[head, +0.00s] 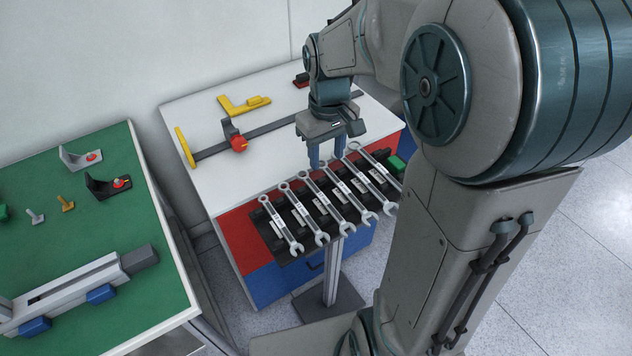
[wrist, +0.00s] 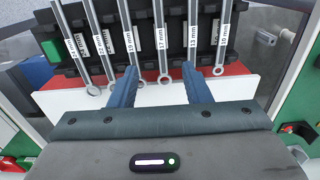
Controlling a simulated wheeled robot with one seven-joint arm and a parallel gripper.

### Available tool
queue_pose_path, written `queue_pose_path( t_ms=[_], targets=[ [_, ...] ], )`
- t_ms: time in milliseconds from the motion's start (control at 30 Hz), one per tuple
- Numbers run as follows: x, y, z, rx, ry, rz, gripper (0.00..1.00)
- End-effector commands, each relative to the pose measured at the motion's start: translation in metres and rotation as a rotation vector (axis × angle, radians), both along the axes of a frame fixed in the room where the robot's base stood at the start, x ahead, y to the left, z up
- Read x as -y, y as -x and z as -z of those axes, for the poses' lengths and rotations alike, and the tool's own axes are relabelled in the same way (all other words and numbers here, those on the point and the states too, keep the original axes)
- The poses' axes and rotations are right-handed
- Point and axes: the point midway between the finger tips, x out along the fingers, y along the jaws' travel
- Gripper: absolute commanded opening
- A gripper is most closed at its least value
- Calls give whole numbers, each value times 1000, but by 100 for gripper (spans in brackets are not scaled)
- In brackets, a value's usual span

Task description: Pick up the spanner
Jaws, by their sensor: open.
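Several silver combination spanners (head: 328,207) lie side by side on a black rack in the head view, ring ends toward the white table and open jaws toward me. Each has a white size label. My gripper (head: 327,158) is over the rack's far edge, near the ring ends, pointing down. In the wrist view my gripper (wrist: 163,84) is open, with two blue fingers apart. A spanner labelled 17 mm (wrist: 161,45) appears between the fingers, its ring end just beyond the gripper body. No spanner appears held. The height between fingertips and spanners is hard to tell.
The black rack (wrist: 205,50) stands on a post beside the white-topped cabinet (head: 215,185). On the cabinet lie a bar clamp (head: 275,128) and a yellow square (head: 243,104). A green-topped bench (head: 70,220) with fixtures stands left. A green block (wrist: 50,52) sits at the rack's end.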

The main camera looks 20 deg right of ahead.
Motion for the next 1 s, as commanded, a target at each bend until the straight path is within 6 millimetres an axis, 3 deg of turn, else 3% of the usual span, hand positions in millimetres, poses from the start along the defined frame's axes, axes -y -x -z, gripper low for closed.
queue_pose_path(
  t_ms=[400,667,1000],
  targets=[
    [0,-2,72,-9,-1,-5,44],
    [0,-3,92,-7,-1,-6,44],
    [-3,-5,135,-8,-1,-5,44]
  ],
)
